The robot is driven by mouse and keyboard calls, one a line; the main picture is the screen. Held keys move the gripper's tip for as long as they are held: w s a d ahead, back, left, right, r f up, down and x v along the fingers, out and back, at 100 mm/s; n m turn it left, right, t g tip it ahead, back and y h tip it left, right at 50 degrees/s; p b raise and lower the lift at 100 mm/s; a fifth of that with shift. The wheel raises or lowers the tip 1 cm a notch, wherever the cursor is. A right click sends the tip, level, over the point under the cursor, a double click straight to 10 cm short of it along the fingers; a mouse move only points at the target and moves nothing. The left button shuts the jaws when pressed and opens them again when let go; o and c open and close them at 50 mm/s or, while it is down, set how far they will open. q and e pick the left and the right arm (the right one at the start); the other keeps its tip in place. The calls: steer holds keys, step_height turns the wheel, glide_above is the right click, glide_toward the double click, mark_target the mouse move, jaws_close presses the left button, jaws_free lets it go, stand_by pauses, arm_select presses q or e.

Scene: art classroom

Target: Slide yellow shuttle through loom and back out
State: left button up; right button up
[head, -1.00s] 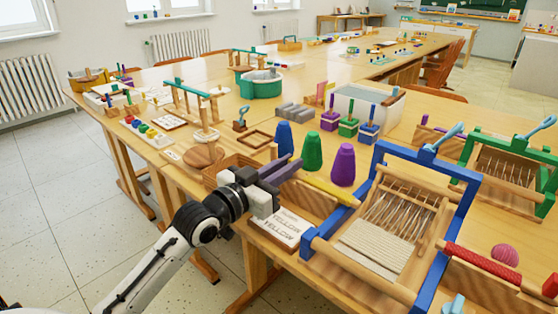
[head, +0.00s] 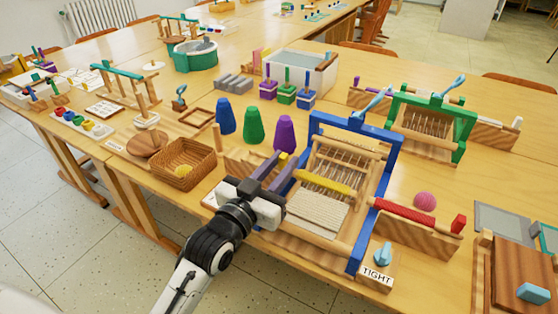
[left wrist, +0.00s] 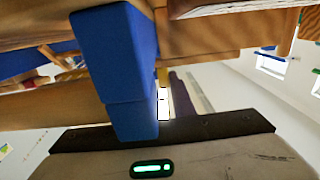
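The yellow shuttle (head: 325,182) lies across the blue-framed loom (head: 390,165), inside the frame and over the pale warp threads. My left gripper (head: 279,168) is at the loom's left side, its two purple-grey fingers apart and pointing toward the shuttle's left end. Whether a fingertip touches that end cannot be told. A small yellow block (head: 283,159) shows just beyond the fingers, near the wooden rack left of the loom. In the left wrist view a large blue part fills the middle left and hides much. My right gripper is not in view.
A wicker basket (head: 188,160) stands left of my gripper. Blue, green and purple cones (head: 254,126) stand behind it. A red shuttle (head: 405,210) lies on a rack right of the loom, near a TIGHT block (head: 377,277). A green loom (head: 462,135) stands behind.

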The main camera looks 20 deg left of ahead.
arm_select(q)
steer(key=shift+o, duration=0.7)
steer(key=s, duration=0.7)
steer(key=s+a, duration=0.1)
steer(key=s, duration=0.2)
steer(key=shift+s, duration=0.15)
